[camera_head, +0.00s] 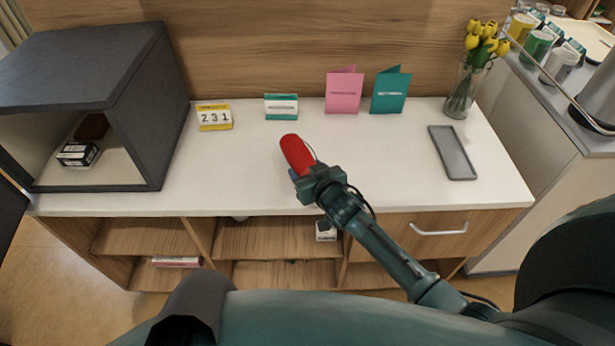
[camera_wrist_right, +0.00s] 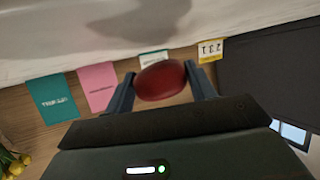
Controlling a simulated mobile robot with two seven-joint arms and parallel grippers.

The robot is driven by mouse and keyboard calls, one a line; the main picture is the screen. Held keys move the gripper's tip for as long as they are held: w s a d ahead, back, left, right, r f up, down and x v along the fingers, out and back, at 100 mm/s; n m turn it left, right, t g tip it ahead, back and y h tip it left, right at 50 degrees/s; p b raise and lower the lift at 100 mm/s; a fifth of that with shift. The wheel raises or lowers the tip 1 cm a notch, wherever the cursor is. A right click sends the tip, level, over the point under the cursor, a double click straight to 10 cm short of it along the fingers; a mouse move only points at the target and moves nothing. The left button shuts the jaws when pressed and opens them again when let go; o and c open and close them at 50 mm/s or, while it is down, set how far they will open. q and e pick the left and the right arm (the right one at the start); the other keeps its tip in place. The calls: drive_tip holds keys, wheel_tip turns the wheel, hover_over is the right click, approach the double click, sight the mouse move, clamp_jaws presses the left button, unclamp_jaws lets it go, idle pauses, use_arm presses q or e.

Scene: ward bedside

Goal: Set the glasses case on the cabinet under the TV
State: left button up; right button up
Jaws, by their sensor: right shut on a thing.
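A red glasses case (camera_head: 297,153) is held by my right gripper (camera_head: 305,172) over the white cabinet top (camera_head: 390,155), in front of the small teal-and-white box. In the right wrist view the case (camera_wrist_right: 161,81) sits between the two fingers of my right gripper (camera_wrist_right: 160,88), which is shut on it. I cannot tell exactly how high the case is above the top. My left gripper is not in view. No TV shows in the frames.
A dark open-fronted box (camera_head: 110,110) stands at the left. A yellow calendar (camera_head: 214,117), teal-and-white box (camera_head: 281,106), pink card (camera_head: 344,92), teal card (camera_head: 390,90) and tulip vase (camera_head: 463,88) line the back. A grey tray (camera_head: 453,153) lies right. The middle top is clear.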

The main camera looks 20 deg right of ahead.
drive_tip(key=shift+f, duration=1.3)
drive_tip(key=shift+f+b, duration=0.2)
drive_tip(key=shift+b, duration=0.15)
drive_tip(key=o, duration=1)
drive_tip(key=shift+r, duration=0.2)
drive_tip(key=p+v, duration=0.2)
drive_tip(key=v, duration=1)
drive_tip(key=s+a+f+g, duration=0.1)
drive_tip(key=s, duration=0.4)
drive_tip(key=s+a+f+n+g+y, duration=0.1)
drive_tip(key=s, duration=0.4)
drive_tip(key=s+a+f, duration=0.2)
drive_tip(key=s, duration=0.2)
drive_tip(key=shift+s+n+g+y, duration=0.3)
drive_tip(key=shift+s+g+y, duration=0.1)
